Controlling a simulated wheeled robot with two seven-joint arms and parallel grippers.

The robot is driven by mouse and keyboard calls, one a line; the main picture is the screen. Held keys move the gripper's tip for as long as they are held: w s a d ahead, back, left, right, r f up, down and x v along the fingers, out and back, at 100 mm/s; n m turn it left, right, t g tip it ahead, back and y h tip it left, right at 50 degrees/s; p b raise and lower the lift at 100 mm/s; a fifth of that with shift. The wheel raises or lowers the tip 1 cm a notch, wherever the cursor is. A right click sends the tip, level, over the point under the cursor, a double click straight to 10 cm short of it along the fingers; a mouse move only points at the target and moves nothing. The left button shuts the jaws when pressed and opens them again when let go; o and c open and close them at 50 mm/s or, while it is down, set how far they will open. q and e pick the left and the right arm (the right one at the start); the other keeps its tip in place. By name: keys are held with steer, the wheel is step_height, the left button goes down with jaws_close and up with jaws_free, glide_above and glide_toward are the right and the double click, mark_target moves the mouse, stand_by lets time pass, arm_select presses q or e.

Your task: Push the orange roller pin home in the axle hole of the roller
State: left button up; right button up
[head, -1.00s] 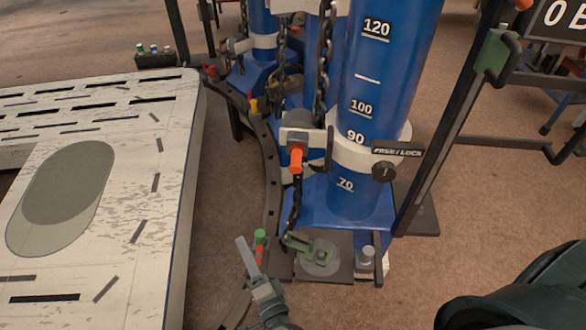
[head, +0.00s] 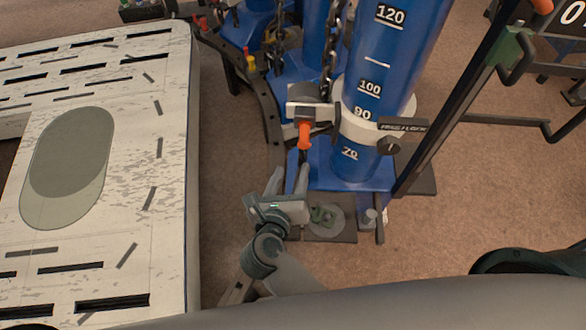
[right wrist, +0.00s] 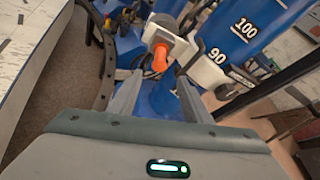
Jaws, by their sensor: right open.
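The orange roller pin (head: 304,134) sticks out from the grey roller (head: 304,92), which sits in a white bracket on the blue column. In the right wrist view the orange pin (right wrist: 160,58) shows ahead, in front of the roller (right wrist: 164,30). How deep it sits in the axle hole I cannot tell. My right gripper (head: 289,180) is open and empty, below the pin in the head view and apart from it. In the right wrist view its two fingers (right wrist: 154,92) stand either side of the line to the pin. My left gripper is not in view.
A blue column (head: 375,90) with number marks stands right of the roller, with a dark lever (head: 402,126) on its white collar. A chain (head: 330,60) hangs behind. A pale slotted panel (head: 150,110) lies left. A dark upright post (head: 455,110) stands right.

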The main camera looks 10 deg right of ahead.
mark_target(303, 141)
steer(key=shift+w, duration=0.1)
steer(key=b+x, duration=0.6)
steer(key=x, duration=1.1)
steer(key=shift+w+d+f, duration=0.1)
steer(key=shift+d, duration=0.05)
steer(key=shift+c, duration=0.7)
steer(key=c, duration=1)
